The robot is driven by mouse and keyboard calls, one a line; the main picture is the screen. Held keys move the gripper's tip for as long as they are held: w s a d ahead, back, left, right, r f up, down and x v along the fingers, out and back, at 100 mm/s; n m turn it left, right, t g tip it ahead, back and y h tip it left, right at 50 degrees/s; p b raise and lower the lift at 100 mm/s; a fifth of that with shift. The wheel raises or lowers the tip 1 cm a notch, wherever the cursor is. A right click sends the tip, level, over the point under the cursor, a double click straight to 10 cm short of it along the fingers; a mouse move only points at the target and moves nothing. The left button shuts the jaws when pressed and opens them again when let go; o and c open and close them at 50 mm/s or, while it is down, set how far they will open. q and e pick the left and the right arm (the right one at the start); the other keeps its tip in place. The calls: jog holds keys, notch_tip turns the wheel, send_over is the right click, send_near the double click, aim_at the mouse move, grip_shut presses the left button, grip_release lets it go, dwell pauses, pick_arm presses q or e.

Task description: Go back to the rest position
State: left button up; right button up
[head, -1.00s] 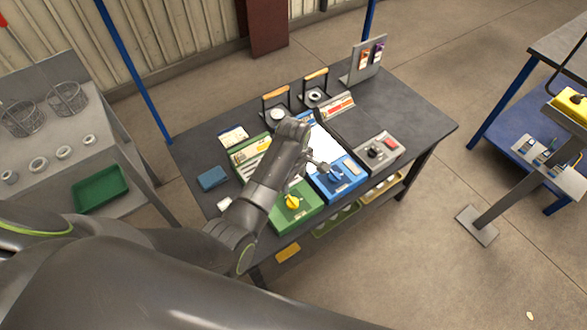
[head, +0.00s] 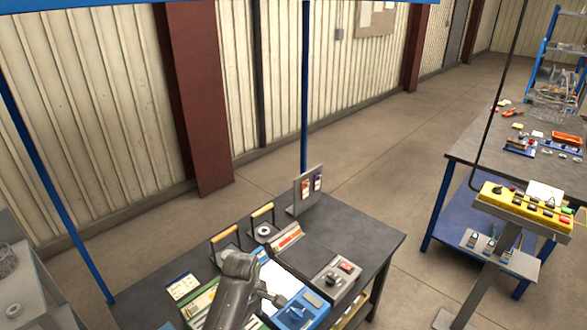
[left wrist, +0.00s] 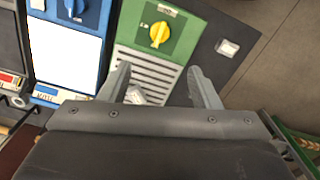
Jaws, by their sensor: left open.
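My left gripper (left wrist: 163,88) is open in the left wrist view, its two fingers spread apart above the bench. Nothing is held between them. A green panel (left wrist: 185,50) with a yellow knob (left wrist: 159,34) and a striped label lies beyond and between the fingers. A small pale item (left wrist: 135,95) shows by the left finger; I cannot tell what it is. In the head view my left arm reaches up from the bottom edge over the bench, and its fingertips are hard to make out. My right gripper is in neither view.
The dark workbench (head: 345,238) carries a blue panel (head: 312,312), a grey switch box (head: 338,279), orange-handled holders (head: 262,222) and an upright stand (head: 306,190). A yellow control box (head: 525,208) stands on a pedestal at right. Open floor lies between.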

pick_arm(q)
jog(key=s+a+f+m+t, duration=0.1)
jog(key=s+a+m, duration=0.2)
jog(key=s+a, duration=0.35)
jog(key=s+a+f+m+t, duration=0.1)
jog(key=s+a+f+m, duration=0.2)
jog(key=s, duration=0.6)
jog(key=s+a+r+m+t+y, duration=0.1)
jog(key=s+a+r+m, duration=0.25)
jog(key=s, duration=0.35)
jog(key=s+a+r+m+t+y, duration=0.1)
jog(key=s+a+r+m, duration=0.15)
jog(key=s+r, duration=0.35)
notch_tip(320, 180, down, 31)
jog(key=a+m+g+b, duration=0.1)
jog(key=a+g+b, duration=0.1)
jog(key=b, duration=0.4)
jog(key=s+d+f+b, duration=0.1)
jog(key=s+f+b, duration=0.1)
jog(key=s+f, duration=0.6)
jog(key=s+d+f+h+b, duration=0.1)
jog(key=s+f+b, duration=0.1)
jog(key=s+f, duration=0.6)
notch_tip(320, 180, down, 5)
jog(key=shift+g, duration=0.4)
jog(key=shift+o, duration=0.4)
